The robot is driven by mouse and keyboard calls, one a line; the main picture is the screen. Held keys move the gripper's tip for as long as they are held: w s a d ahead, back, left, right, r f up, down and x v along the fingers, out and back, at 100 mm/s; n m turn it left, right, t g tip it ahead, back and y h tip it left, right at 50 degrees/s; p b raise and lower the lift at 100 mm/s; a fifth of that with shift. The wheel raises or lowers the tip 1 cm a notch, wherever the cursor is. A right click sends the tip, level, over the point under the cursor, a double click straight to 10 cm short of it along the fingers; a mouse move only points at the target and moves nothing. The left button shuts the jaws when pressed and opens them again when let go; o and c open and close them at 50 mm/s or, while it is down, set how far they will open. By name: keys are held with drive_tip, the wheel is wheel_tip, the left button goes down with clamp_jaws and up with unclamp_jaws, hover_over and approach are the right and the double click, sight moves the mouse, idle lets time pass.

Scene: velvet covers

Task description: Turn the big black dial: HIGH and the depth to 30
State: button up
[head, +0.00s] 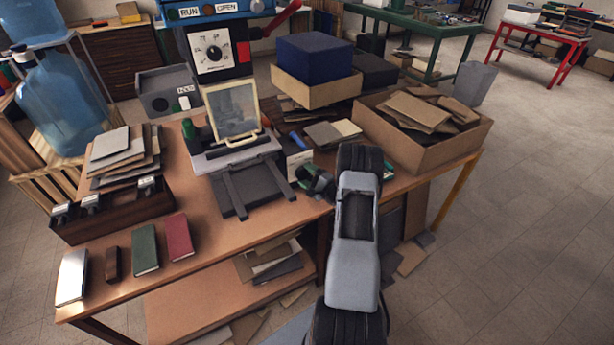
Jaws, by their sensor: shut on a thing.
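A round black dial (214,53) sits on the white square face of a dark machine at the back of the workbench. Its scale marks and any lettering are too small to read, so I cannot tell its setting. My gripper (314,181) is at the right front part of the bench, far below and to the right of the dial and apart from it. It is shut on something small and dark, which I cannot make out. My own arm hides part of the bench edge beside it.
A grey fixture with dark bars (247,188) and a cream-framed panel (234,110) stand between my gripper and the dial. A red lever (283,18) sticks out right of the machine. A cardboard box (463,146) fills the bench's right end; books lie front left.

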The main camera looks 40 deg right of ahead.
idle(0.3)
drive_tip(key=o, duration=0.9)
drive_tip(key=shift+o, duration=0.2)
drive_tip(key=b+v, duration=0.1)
drive_tip(key=v, duration=1.2)
drive_tip(key=shift+s, duration=0.35)
drive_tip(key=shift+f, duration=0.15)
